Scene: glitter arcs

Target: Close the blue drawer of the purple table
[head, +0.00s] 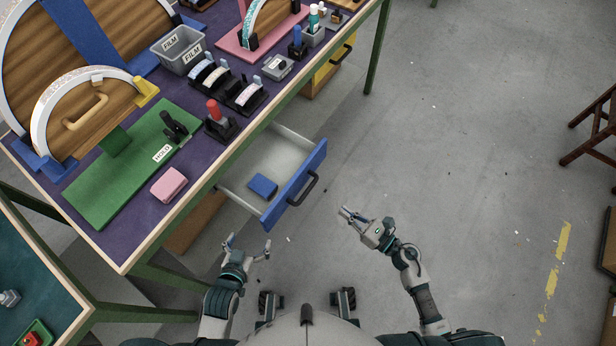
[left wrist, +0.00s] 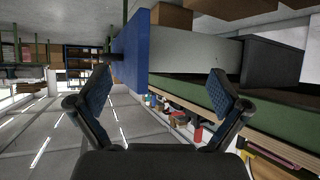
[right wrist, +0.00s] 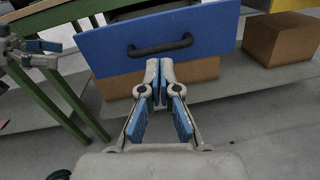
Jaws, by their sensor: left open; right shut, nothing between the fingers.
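The blue drawer (head: 295,186) of the purple table (head: 122,238) is pulled out, with a blue block (head: 263,185) lying inside. Its dark handle (head: 304,188) is on the blue front, which faces right and towards me. My right gripper (head: 346,213) is shut and empty, in front of the handle and apart from it. In the right wrist view the handle (right wrist: 160,47) is just above the shut fingers (right wrist: 160,80). My left gripper (head: 247,243) is open and empty, near the drawer's near side. The drawer front (left wrist: 135,46) also shows in the left wrist view.
A yellow drawer (head: 330,70) with a dark handle is further along the same table. Cardboard boxes (head: 194,222) stand under the table. A second table with a teal top (head: 30,265) is at the lower left. The floor right of the drawer is clear.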

